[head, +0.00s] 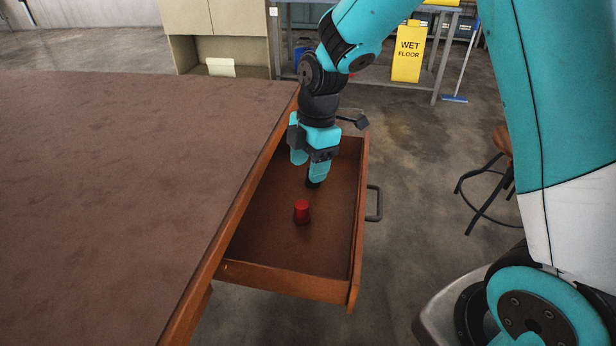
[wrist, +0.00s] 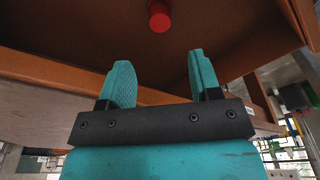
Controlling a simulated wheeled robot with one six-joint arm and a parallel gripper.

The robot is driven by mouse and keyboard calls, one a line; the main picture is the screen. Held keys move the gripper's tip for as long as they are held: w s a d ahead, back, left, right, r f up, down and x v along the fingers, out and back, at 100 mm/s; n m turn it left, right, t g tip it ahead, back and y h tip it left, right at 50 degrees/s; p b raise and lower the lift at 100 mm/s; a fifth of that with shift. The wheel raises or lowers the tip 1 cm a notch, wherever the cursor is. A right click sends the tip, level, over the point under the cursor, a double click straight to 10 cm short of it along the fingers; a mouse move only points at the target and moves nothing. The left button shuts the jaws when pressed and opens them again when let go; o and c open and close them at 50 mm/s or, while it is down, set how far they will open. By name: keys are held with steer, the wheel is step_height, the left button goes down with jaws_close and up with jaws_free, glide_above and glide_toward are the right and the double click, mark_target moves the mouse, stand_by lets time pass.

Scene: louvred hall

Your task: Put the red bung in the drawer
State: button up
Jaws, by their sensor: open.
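The red bung (head: 302,211) stands on the floor of the open wooden drawer (head: 290,278). In the wrist view the bung (wrist: 159,17) shows at the top, beyond the fingertips and apart from them. My gripper (head: 308,172) is over the drawer, farther back than the bung in the head view. Its two teal fingers (wrist: 161,72) are spread with nothing between them. The drawer (wrist: 75,74) also fills much of the wrist view.
The drawer is pulled out from a brown-topped table (head: 110,180), whose top is bare. A dark handle (head: 375,203) is on the drawer's front. A stool (head: 490,180) and a yellow wet floor sign (head: 408,52) stand on the right.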

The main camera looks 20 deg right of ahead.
steer(key=s+a+r+m, duration=0.2)
steer(key=s+r+m, duration=0.2)
steer(key=s, duration=0.3)
steer(key=s+a+r+m+y, duration=0.1)
steer(key=s+r+m, duration=0.3)
steer(key=s, duration=0.4)
steer(key=s+a+r+m+y, duration=0.1)
steer(key=s+a+r+m, duration=0.3)
steer(key=s, duration=0.3)
steer(key=shift+s+r+m, duration=0.3)
steer(key=shift+s+m, duration=0.05)
steer(key=shift+m, duration=0.05)
steer(key=shift+c, duration=0.5)
